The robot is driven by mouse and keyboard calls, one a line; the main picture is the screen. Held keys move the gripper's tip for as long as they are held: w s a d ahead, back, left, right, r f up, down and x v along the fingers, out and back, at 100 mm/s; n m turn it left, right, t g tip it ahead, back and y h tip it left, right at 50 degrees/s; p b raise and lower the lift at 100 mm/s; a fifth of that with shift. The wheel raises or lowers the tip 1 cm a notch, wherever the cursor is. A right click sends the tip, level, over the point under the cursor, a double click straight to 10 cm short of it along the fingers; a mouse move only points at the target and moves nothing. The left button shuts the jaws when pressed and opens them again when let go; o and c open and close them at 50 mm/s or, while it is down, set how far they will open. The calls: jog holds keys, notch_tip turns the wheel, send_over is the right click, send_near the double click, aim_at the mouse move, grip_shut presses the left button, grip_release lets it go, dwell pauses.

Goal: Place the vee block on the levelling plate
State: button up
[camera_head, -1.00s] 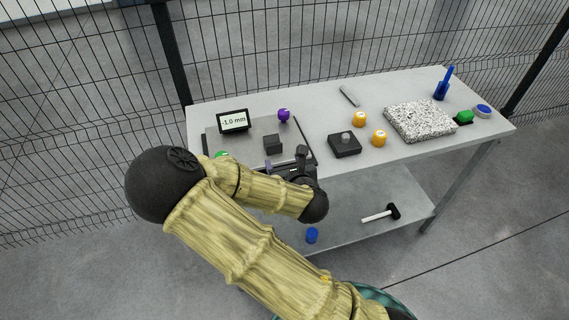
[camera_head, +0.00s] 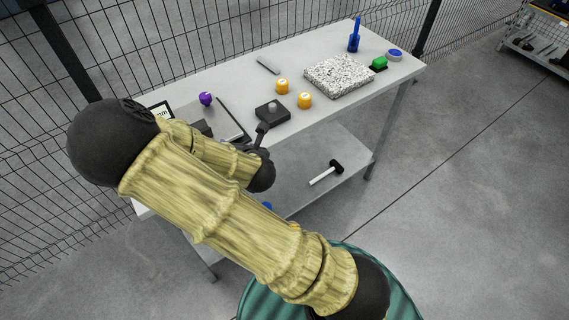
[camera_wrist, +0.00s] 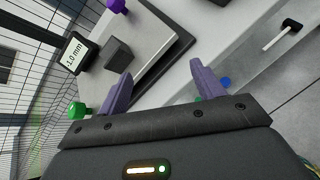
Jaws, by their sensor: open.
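My gripper (camera_wrist: 158,85) is open, its two purple fingers apart with nothing between them, above the table's front edge. A dark block (camera_wrist: 118,53) sits on a light grey plate (camera_wrist: 146,45) with a dark border. I take these for the vee block and the levelling plate, but no groove shows clearly. The block lies beyond my left finger, apart from it. In the head view the block (camera_head: 202,127) and plate (camera_head: 222,124) are partly hidden by my arm. A small display (camera_wrist: 76,55) reading 1.0 mm stands beside the plate's far edge.
A purple knob (camera_head: 206,98), a dark square base with a grey knob (camera_head: 272,112), two orange pieces (camera_head: 282,86) and a speckled slab (camera_head: 338,76) stand on the table. A green knob (camera_wrist: 77,110) is near my left finger. A hammer (camera_head: 326,172) lies on the lower shelf.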

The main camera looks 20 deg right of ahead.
jog(key=s+d+m+g+h, duration=0.2)
jog(key=s+d+m+g, duration=0.4)
jog(key=m, duration=1.1)
jog(key=s+d+r+m+g, duration=0.1)
jog(key=s+r+m, duration=0.3)
jog(key=m, duration=0.3)
jog(key=s+d+r+m+g+y, duration=0.1)
jog(key=s+d+r+m+g, duration=0.1)
jog(key=s+m, duration=0.4)
jog(key=shift+s+r+m, duration=0.15)
jog(key=shift+r+m, duration=0.65)
jog(key=shift+r, duration=0.05)
jog(key=shift+d, duration=0.1)
